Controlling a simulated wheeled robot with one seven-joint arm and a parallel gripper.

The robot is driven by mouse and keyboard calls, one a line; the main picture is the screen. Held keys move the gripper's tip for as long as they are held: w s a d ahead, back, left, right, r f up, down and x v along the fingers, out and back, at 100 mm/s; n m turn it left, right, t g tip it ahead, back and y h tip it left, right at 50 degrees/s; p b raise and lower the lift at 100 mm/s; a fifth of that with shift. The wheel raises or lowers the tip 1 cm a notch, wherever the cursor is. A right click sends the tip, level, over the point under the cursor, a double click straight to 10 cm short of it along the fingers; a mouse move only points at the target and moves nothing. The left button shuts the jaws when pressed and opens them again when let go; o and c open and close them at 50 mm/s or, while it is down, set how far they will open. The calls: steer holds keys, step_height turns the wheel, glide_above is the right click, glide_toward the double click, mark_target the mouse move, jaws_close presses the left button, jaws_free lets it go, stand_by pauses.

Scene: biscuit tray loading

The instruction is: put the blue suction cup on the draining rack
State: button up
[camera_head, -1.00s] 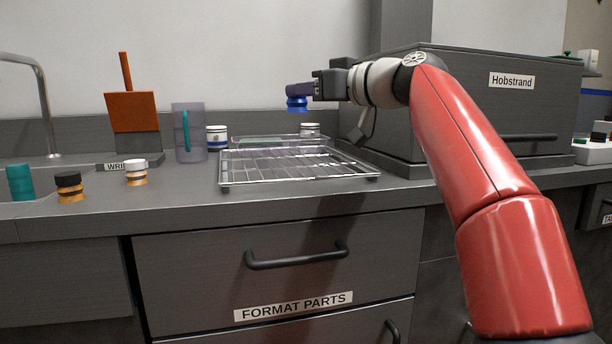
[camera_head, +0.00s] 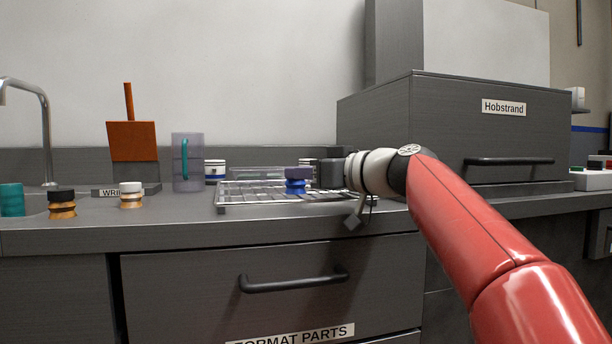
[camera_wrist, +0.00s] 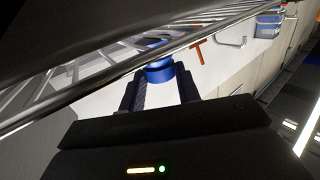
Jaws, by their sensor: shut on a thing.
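The blue suction cup (camera_head: 295,186) is between the fingers of my gripper (camera_head: 300,174), which is shut on it. It sits low over the draining rack (camera_head: 250,205), at the rack's front middle; whether it touches the wires cannot be told. In the wrist view the suction cup (camera_wrist: 159,72) shows at the fingertips of my gripper (camera_wrist: 160,88), with the rack's wires (camera_wrist: 70,75) close by on the left.
Left of the rack stand a clear jug (camera_head: 187,165) with a teal handle, a white-topped cup (camera_head: 131,195), a black-topped cup (camera_head: 61,204) and a teal piece (camera_head: 11,200). A dark grey case (camera_head: 450,130) labelled Hobstrand stands behind my arm.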

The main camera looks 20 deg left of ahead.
steer(key=shift+f, duration=0.2)
steer(key=o, duration=1)
steer(key=shift+r, duration=0.1)
steer(key=shift+r, duration=0.2)
steer(key=b+v, duration=0.2)
steer(key=v, duration=1)
steer(key=shift+f, duration=0.2)
